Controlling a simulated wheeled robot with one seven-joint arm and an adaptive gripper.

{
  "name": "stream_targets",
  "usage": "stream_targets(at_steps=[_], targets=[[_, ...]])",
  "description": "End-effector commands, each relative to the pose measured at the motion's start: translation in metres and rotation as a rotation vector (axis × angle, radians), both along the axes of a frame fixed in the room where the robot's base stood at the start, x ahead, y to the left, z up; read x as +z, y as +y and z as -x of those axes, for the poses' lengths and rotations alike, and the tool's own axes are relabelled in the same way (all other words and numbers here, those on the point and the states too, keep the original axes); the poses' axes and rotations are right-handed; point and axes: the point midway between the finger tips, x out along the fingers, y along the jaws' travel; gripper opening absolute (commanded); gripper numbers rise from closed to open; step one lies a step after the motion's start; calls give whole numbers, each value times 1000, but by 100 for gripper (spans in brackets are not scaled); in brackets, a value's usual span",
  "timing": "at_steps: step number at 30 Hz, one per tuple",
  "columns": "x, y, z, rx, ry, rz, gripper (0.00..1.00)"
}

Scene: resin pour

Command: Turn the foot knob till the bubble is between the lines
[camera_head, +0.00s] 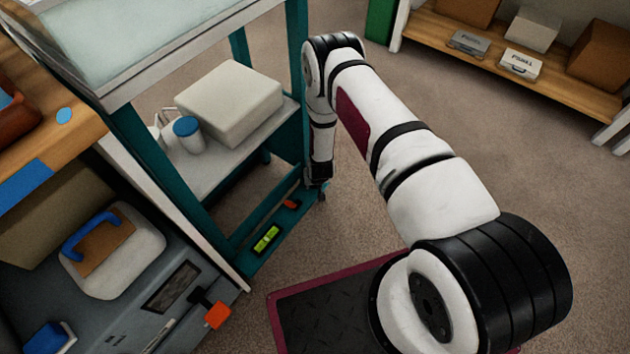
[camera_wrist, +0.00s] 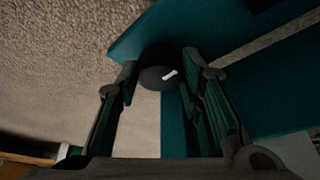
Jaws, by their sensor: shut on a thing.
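The foot knob (camera_wrist: 155,78) is a dark round disc with a white mark, at the corner of the teal frame (camera_wrist: 165,38) in the wrist view. My gripper (camera_wrist: 160,72) has one finger on each side of the knob and is shut on it. In the head view my gripper (camera_head: 319,174) reaches down to the near right corner of the teal stand; the knob cannot be made out clearly there. The yellow-green level vial (camera_head: 267,239) lies on the stand's low rail. Its bubble and lines are too small to read.
A small orange-red piece (camera_head: 291,204) lies on the low rail. The stand's shelf (camera_head: 215,170) holds a pale block (camera_head: 229,101) and a blue-lidded jar (camera_head: 187,133). A grey cart (camera_head: 120,310) is at left.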

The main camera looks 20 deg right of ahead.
Motion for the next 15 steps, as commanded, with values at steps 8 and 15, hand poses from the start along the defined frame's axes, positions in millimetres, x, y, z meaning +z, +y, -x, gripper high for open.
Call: stream_targets(at_steps=[8, 15], targets=[[0, -1, -2, -35, -4, 1, 6], [0, -1, -2, -35, -4, 1, 6]])
